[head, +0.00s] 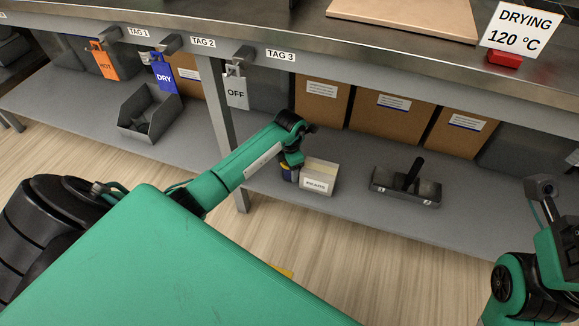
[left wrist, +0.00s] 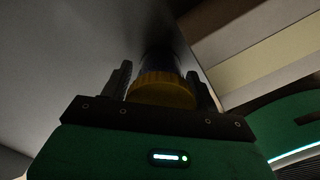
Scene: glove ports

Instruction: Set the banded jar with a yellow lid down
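The banded jar (head: 287,174) shows in the head view as a small dark blue and yellow patch low over the lower shelf, beside a pale box. My left gripper (head: 291,158) points down over it, and my arm partly hides both. In the left wrist view the jar's ribbed yellow lid (left wrist: 163,91) sits between the two dark fingers of my left gripper (left wrist: 160,85), which is shut on the jar. The jar's dark body extends beyond the lid. Its base is hidden, so I cannot tell whether it touches the shelf. Part of my right arm shows at the right edge; its fingers do not.
The pale box labelled BEADS (head: 318,177) stands close right of the jar. A dark caddy with a handle (head: 406,186) is farther right, with free shelf (head: 352,195) between. Cardboard boxes (head: 388,112) line the back. The worktop (head: 400,65) overhangs. A grey post (head: 217,115) stands left.

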